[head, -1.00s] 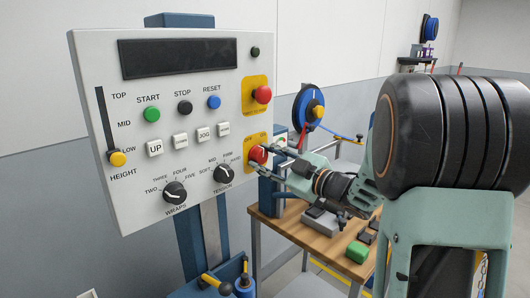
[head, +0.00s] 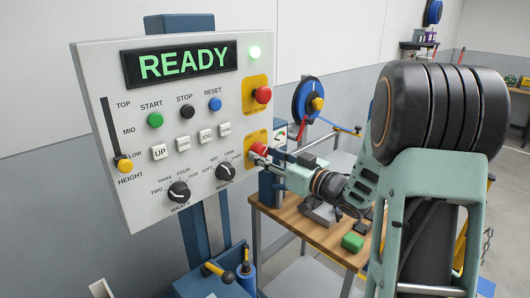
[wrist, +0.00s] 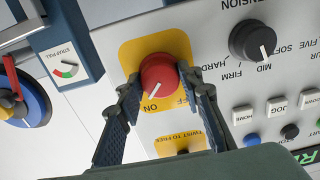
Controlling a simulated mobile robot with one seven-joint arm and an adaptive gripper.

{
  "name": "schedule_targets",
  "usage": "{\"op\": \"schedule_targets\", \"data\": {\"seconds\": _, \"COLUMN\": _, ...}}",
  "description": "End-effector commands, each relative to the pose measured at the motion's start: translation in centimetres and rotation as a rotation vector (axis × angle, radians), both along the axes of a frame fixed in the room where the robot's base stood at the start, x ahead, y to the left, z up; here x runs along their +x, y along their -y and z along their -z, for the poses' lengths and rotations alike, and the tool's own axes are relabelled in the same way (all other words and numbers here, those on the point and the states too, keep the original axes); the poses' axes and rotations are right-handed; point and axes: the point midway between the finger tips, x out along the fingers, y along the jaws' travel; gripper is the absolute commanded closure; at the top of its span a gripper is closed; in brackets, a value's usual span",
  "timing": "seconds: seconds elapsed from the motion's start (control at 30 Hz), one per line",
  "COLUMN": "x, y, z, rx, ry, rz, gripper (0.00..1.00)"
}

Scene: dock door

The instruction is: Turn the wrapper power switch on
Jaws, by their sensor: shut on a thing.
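The wrapper power switch (head: 258,150) is a red rotary knob on a yellow plate at the lower right of the grey control panel (head: 140,195). In the wrist view the red knob (wrist: 160,74) shows upside down, its white pointer line towards the ON label. My gripper (wrist: 166,95) has one finger on each side of the knob and is shut on it.
A red emergency button (head: 263,95) sits just above the switch. The WRAPS (head: 179,192) and TENSION (head: 225,174) dials are to the left.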

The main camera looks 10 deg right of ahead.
Motion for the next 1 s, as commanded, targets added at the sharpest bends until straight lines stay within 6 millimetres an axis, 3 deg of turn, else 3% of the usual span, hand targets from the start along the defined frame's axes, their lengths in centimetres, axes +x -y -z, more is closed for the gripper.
{"op": "schedule_targets", "data": {"seconds": 0.5, "x": -0.01, "y": 0.01, "z": 0.07, "rx": 0.017, "ry": -0.012, "rz": 0.000, "gripper": 0.90}}
{"op": "schedule_targets", "data": {"seconds": 0.53, "x": -0.01, "y": 0.01, "z": 0.07, "rx": 0.017, "ry": -0.012, "rz": 0.000, "gripper": 0.64}}
{"op": "schedule_targets", "data": {"seconds": 0.67, "x": -0.01, "y": 0.01, "z": 0.06, "rx": 0.016, "ry": -0.012, "rz": 0.000, "gripper": 0.50}}
{"op": "schedule_targets", "data": {"seconds": 1.0, "x": -0.17, "y": 0.17, "z": 0.02, "rx": 0.016, "ry": -0.011, "rz": 0.001, "gripper": 0.48}}
